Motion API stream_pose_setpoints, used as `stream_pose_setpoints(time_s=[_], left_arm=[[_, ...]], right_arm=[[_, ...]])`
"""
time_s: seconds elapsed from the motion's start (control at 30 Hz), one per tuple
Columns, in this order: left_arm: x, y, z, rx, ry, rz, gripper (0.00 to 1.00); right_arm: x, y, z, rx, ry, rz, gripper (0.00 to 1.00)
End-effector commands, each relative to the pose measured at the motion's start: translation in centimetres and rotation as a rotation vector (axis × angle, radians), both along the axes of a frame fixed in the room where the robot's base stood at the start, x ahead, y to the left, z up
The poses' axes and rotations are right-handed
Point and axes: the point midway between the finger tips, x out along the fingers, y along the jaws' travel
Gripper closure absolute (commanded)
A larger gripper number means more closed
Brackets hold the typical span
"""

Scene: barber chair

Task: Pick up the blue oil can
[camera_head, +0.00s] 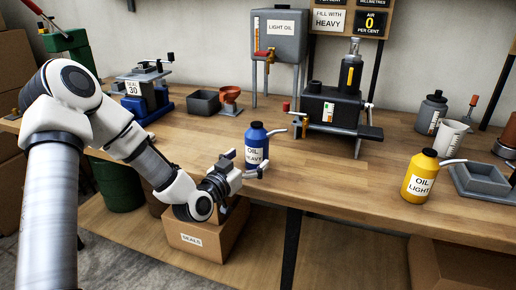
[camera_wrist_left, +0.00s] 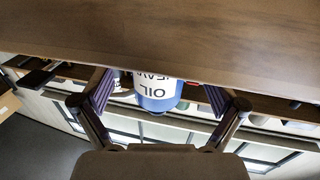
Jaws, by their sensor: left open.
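The blue oil can (camera_head: 257,146), labelled OIL HEAVY, stands upright near the front edge of the wooden workbench (camera_head: 330,180), its spout pointing right. My left gripper (camera_head: 246,167) is open at the bench's front edge, just in front of the can's lower part. In the left wrist view the blue can (camera_wrist_left: 157,94) appears upside down between the two spread fingers (camera_wrist_left: 160,88) of my left gripper. I cannot tell whether a finger touches it. My right gripper is not in view.
A yellow OIL LIGHT can (camera_head: 420,176) stands to the right near a grey tray (camera_head: 474,186). A black machine (camera_head: 330,105) stands behind the blue can, and a funnel (camera_head: 230,95) behind left. A SEALS box (camera_head: 200,238) is below the bench. Bench between the two cans is clear.

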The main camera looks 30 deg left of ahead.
Motion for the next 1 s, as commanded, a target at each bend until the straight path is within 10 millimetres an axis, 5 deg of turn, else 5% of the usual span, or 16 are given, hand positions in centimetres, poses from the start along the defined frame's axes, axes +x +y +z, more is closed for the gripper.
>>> stream_pose_setpoints(time_s=[0.2,0.43,0.7,1.0], left_arm=[[3.7,-0.1,-0.1,0.004,0.001,-0.001,0.04],[4.0,-0.1,0.0,-0.001,0.001,-0.001,0.04],[4.0,0.0,0.0,0.0,0.002,-0.001,0.96],[3.9,0.0,0.2,0.0,0.0,0.0,0.97]], right_arm=[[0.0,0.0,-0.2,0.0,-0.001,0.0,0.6],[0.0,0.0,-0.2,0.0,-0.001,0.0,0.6],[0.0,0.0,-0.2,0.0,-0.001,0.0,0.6],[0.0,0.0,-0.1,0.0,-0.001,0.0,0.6]])
